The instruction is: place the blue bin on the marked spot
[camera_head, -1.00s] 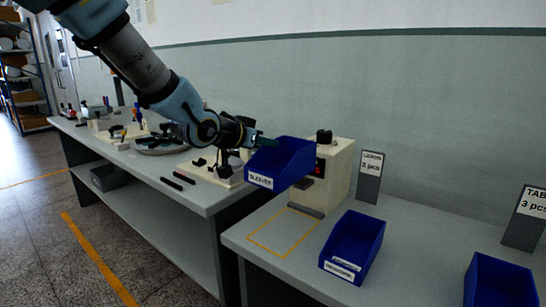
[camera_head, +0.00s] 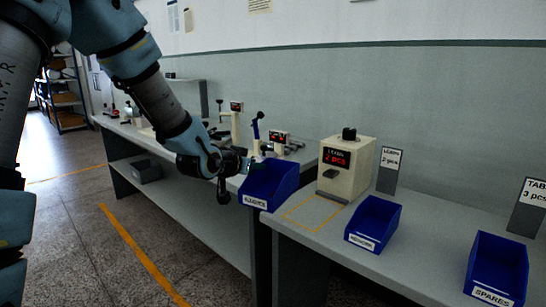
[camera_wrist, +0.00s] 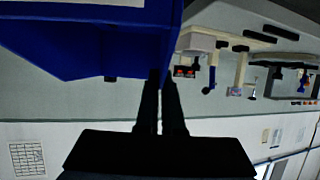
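The blue bin (camera_head: 268,186), with a white label on its front, is held up off the bench by my gripper (camera_head: 246,166). My gripper is shut on the bin's left side wall. In the wrist view the bin (camera_wrist: 95,45) fills the upper left, and the dark fingers (camera_wrist: 160,85) meet at its edge. The marked spot (camera_head: 314,212) is a yellow outline on the grey bench, in front of the cream counter device (camera_head: 348,168). The bin appears left of the outline and roughly level, over the gap between the benches. Its exact height is hard to tell.
Two more blue bins, one right of the outline (camera_head: 374,224) and one labelled SPARES (camera_head: 497,268), stand on the near bench. Sign cards stand behind them. The left bench (camera_head: 205,170) holds fixtures and tools. The outlined area looks empty.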

